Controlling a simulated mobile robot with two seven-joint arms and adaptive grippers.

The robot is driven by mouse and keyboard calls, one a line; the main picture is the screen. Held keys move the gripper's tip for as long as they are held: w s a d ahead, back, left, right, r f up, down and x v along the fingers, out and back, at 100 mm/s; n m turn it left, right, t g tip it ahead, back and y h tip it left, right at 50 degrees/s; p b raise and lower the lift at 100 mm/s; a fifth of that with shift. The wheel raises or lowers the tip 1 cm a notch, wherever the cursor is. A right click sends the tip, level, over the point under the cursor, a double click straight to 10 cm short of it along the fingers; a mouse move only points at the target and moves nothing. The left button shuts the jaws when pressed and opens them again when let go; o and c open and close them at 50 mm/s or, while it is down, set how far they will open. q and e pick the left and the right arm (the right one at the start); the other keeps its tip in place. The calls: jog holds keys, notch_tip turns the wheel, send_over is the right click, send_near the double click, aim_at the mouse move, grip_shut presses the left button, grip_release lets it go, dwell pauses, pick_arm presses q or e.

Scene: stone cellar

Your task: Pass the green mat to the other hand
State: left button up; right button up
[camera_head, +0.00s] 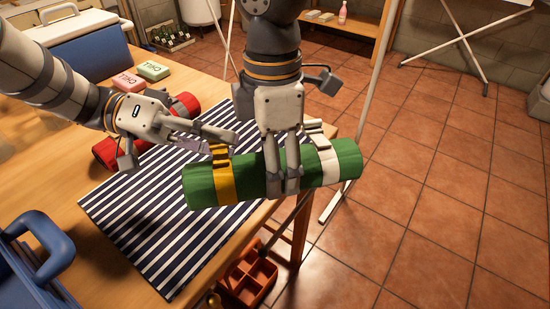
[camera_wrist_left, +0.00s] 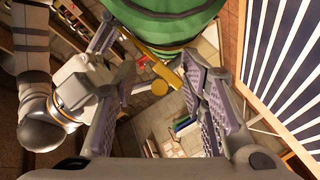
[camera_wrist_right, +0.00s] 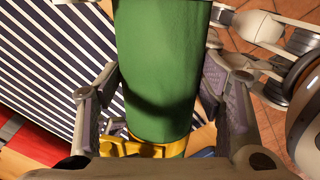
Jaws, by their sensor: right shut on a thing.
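The green mat (camera_head: 305,168) is rolled up, with a yellow band (camera_head: 222,178) near its left end and a white band near its right end. My right gripper (camera_head: 283,187) is shut on its middle and holds it above the table's right edge. In the right wrist view the mat (camera_wrist_right: 158,70) lies between both fingers. My left gripper (camera_head: 232,138) is open, beside the yellow-banded end. In the left wrist view the space between its fingers (camera_wrist_left: 155,80) is empty and the mat (camera_wrist_left: 170,18) is just ahead of the fingertips.
A striped cloth (camera_head: 150,235) covers part of the wooden table (camera_head: 60,185). A red roll (camera_head: 107,152) lies behind my left gripper. Pink (camera_head: 128,81) and green boxes (camera_head: 153,71) and a blue cooler (camera_head: 85,60) stand further back. A blue crate (camera_head: 40,250) is front left. Tiled floor is open at right.

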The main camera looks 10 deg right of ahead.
pick_arm(q)
jog(key=shift+a+f, duration=0.1)
dwell(0.3)
jog(key=v, duration=1.2)
